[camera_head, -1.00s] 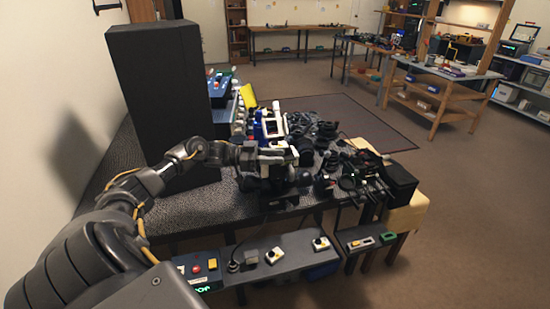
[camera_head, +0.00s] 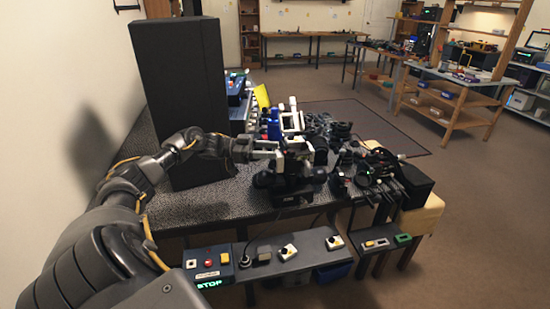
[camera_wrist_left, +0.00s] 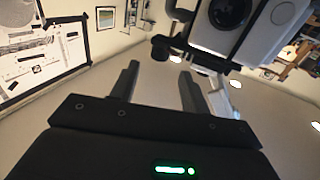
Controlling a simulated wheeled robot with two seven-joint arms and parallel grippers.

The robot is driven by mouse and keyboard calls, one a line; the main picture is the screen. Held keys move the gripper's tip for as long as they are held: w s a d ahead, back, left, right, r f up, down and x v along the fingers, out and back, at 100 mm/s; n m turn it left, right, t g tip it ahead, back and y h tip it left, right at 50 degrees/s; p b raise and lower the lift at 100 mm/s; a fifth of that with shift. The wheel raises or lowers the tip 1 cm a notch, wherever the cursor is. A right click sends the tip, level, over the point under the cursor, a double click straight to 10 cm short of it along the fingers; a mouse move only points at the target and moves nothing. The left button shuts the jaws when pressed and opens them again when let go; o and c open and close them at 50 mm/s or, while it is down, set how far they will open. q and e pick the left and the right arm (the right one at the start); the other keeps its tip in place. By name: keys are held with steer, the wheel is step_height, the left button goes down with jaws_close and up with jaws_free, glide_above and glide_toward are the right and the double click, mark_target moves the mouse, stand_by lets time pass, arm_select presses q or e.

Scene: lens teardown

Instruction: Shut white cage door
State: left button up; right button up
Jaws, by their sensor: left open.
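A white open frame (camera_head: 291,117), which looks like the cage door, stands up above a dark device on the bench. White cage parts (camera_head: 301,148) show just below it; how far the door stands from them I cannot tell. My left gripper (camera_head: 277,151) reaches in from the left, at or close to the left side of these white parts. In the left wrist view my left gripper (camera_wrist_left: 158,88) has its two dark fingers apart with nothing between them. A white and black housing (camera_wrist_left: 250,25) with a round lens hangs close at upper right. My right gripper is out of view.
A tall black cabinet (camera_head: 182,100) stands behind my left arm. Dark parts and cables (camera_head: 365,165) crowd the bench to the right. A control panel with buttons (camera_head: 262,255) runs along the front edge. A yellow item (camera_head: 262,96) lies behind the frame.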

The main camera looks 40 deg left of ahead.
arm_select(q)
steer(key=shift+s+a, duration=0.35)
steer(key=shift+a, duration=0.1)
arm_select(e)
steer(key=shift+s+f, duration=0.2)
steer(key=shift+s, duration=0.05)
arm_select(q)
steer(key=shift+c, duration=0.4)
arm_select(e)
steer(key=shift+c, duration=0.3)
